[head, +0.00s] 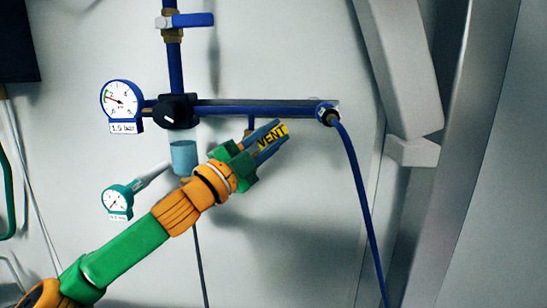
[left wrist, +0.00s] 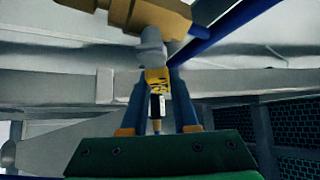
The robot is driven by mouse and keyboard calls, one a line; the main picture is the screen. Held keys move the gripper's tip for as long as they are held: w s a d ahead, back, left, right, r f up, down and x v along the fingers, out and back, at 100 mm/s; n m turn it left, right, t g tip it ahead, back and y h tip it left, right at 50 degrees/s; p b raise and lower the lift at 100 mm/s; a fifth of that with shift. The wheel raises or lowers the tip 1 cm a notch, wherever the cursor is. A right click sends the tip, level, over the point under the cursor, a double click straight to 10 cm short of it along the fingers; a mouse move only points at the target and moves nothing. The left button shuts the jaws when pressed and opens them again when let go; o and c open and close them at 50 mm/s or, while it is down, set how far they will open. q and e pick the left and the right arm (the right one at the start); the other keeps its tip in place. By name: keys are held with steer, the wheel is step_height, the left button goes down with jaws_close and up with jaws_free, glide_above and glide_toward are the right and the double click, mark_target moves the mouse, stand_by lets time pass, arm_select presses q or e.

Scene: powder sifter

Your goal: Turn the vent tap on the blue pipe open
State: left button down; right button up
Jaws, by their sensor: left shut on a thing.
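The vent tap (head: 272,135) hangs below the blue pipe (head: 250,108), marked by a yellow VENT label. My left gripper (head: 275,133) reaches up from the lower left and is shut on the vent tap's handle. In the left wrist view, the yellow-labelled handle (left wrist: 157,80) lies between the two blue fingers of my left gripper (left wrist: 160,90). A brass valve body (left wrist: 150,15) with a grey stem is just beyond the fingertips. In the head view the fingers hide most of the handle. My right gripper does not show.
Left of the vent tap are a black regulator knob (head: 178,111), a white gauge (head: 120,98) and a lower teal gauge (head: 117,201). Another tap with a blue lever (head: 193,20) is above. A blue hose (head: 357,190) hangs at the right.

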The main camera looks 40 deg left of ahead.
arm_select(q)
steer(key=n+t+y+b, duration=0.1)
steer(key=r+n+y, duration=0.1)
steer(key=n, duration=0.1)
steer(key=a+n+t+y+b, duration=0.1)
steer(key=n, duration=0.1)
steer(key=shift+s+r+t+b, duration=0.2)
steer(key=shift+s+t+b, duration=0.1)
steer(key=shift+s, duration=0.05)
steer(key=n+y, duration=0.1)
steer(key=n+y+b, duration=0.1)
steer(key=n, duration=0.1)
steer(key=a+n+t+y, duration=0.1)
steer(key=y, duration=0.1)
steer(key=shift+s+r+n+b, duration=0.2)
steer(key=shift+r+n+b, duration=0.1)
steer(key=shift+r+b, duration=0.1)
steer(key=shift+s+a+r+n+g+y+b, duration=0.15)
steer(key=shift+a+n+g+y+b, duration=0.25)
steer(key=shift+n+y, duration=1.5)
steer(key=shift+s+a+r+n+g+y+b, duration=0.1)
steer(key=shift+s+a+n+g+y+b, duration=0.35)
steer(key=shift+n+y, duration=1.45)
steer(key=shift+a+r+n+g+y+b, duration=0.15)
steer(key=shift+n+g+y+b, duration=0.4)
steer(key=shift+n+y, duration=1.35)
steer(key=shift+n, duration=0.5)
